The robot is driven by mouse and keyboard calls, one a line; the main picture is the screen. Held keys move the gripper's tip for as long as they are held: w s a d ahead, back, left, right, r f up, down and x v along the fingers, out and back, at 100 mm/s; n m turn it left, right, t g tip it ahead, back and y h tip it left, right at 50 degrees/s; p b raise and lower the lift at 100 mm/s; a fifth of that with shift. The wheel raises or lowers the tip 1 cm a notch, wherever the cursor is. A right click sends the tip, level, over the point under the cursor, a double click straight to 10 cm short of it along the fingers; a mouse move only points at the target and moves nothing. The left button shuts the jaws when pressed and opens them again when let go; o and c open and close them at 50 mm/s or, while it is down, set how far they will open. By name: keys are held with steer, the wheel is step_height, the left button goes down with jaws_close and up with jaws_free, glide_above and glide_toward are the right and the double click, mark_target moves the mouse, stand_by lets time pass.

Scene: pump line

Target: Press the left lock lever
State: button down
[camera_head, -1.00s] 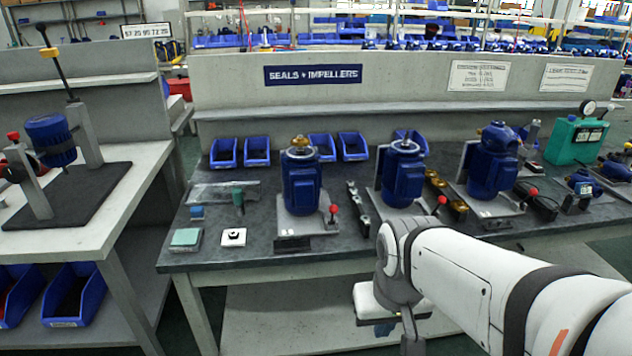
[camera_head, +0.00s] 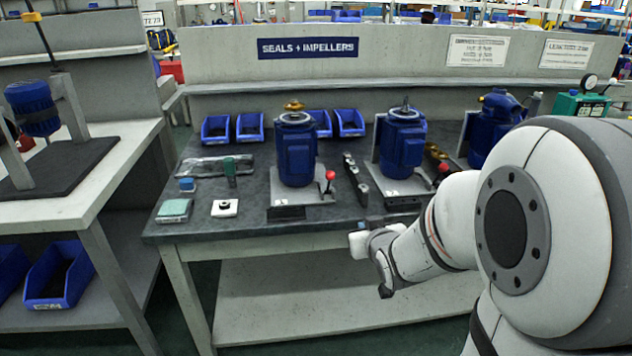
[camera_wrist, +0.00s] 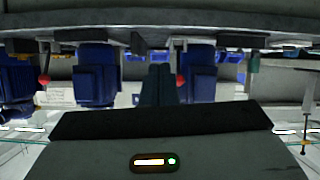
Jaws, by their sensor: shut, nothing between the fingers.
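The left lock lever (camera_head: 329,180) has a red ball knob and stands upright at the right side of the left blue pump (camera_head: 296,150). The wrist view is upside down; there the red knob of this lever (camera_wrist: 180,81) shows close beside my fingers, against the left pump (camera_wrist: 201,76). My gripper (camera_wrist: 157,68) is shut and empty and points toward the bench. In the head view my wrist is in front of the bench edge, lower right of the lever and apart from it. The fingertips are hard to make out there.
A second blue pump (camera_head: 403,138) with a red-knobbed lever (camera_head: 443,168) stands to the right. A row of small parts (camera_head: 355,178) lies between the pumps. Blue bins (camera_head: 250,127) stand behind. The bench front left holds a white pad (camera_head: 225,208) and a green block (camera_head: 174,210).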

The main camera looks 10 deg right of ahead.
steer(key=t+y+b, duration=0.1)
steer(key=t, duration=0.1)
steer(key=w+f+n+t+y+b, duration=0.1)
steer(key=t+b, duration=0.1)
steer(key=w+a+t+y+b, duration=0.1)
steer(key=t+y+b, duration=0.1)
steer(key=t, duration=0.1)
steer(key=shift+f+n, duration=0.2)
steer(key=shift+n, duration=0.1)
steer(key=b, duration=0.2)
glide_toward(329, 182)
steer(key=w+r, duration=0.1)
steer(key=w, duration=0.1)
steer(key=w+a+r, duration=0.1)
steer(key=w+r, duration=0.1)
steer(key=shift+w+r, duration=0.3)
steer(key=shift+w, duration=0.05)
